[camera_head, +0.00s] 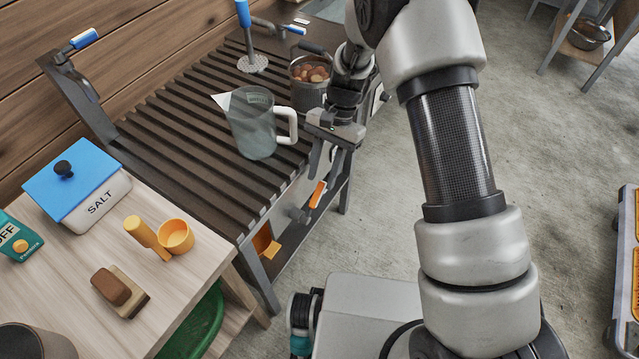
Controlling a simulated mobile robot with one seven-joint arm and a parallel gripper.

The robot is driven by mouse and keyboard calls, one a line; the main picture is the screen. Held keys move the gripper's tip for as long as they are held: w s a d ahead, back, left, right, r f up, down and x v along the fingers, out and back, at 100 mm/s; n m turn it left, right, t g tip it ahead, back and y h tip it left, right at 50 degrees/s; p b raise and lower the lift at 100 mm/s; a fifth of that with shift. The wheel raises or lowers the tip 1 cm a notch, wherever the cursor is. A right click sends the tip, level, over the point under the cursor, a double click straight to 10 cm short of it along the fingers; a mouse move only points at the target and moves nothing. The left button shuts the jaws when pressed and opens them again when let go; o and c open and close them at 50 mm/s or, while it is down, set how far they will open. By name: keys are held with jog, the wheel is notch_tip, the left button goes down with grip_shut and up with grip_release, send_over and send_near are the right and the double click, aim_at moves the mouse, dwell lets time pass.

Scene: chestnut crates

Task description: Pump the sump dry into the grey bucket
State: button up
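My gripper (322,180) points down at the right edge of the slatted bench. Its fingers look apart, and an orange-ended lever (318,194) is at or just below their tips. I cannot tell whether they touch it. A blue-handled lever (83,40) is fixed at the bench's far left corner. I cannot make out a sump or its water. No grey bucket is clearly identifiable; a dark grey round container (35,343) shows partly at the bottom left.
The slatted bench (175,125) holds a grey translucent jug (252,125), a pot of chestnuts (308,92) and a blue-handled masher (247,40). The left table (90,270) holds a salt box (95,205), a yellow scoop (175,237) and a brush (118,290).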

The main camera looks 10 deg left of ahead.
jog(key=p+v, duration=0.1)
jog(key=v, duration=1.1)
jog(key=shift+r, duration=0.2)
